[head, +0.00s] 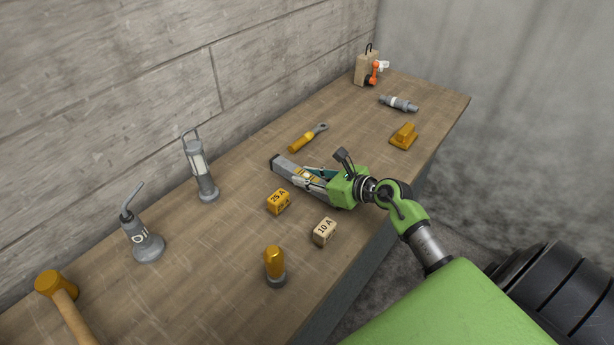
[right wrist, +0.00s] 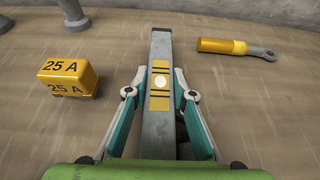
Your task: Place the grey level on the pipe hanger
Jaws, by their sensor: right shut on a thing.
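The grey level, a grey bar with a yellow band and a white round mark, shows in the head view (head: 285,164) and in the right wrist view (right wrist: 160,53). My right gripper (head: 316,178) is shut on it, with one finger along each side in the right wrist view (right wrist: 160,95). The level points away from the gripper, low over the middle of the wooden bench; I cannot tell whether it touches the top. I cannot pick out a pipe hanger for certain in either view. My left gripper is not in view.
On the bench (head: 222,262), a yellow 25 A block (head: 278,202), a beige 10 A block (head: 324,232) and a yellow-handled wrench (head: 307,137) lie near the level. A grey lantern (head: 201,172) stands by the wall. A grey pipe piece (head: 399,103) lies farther back.

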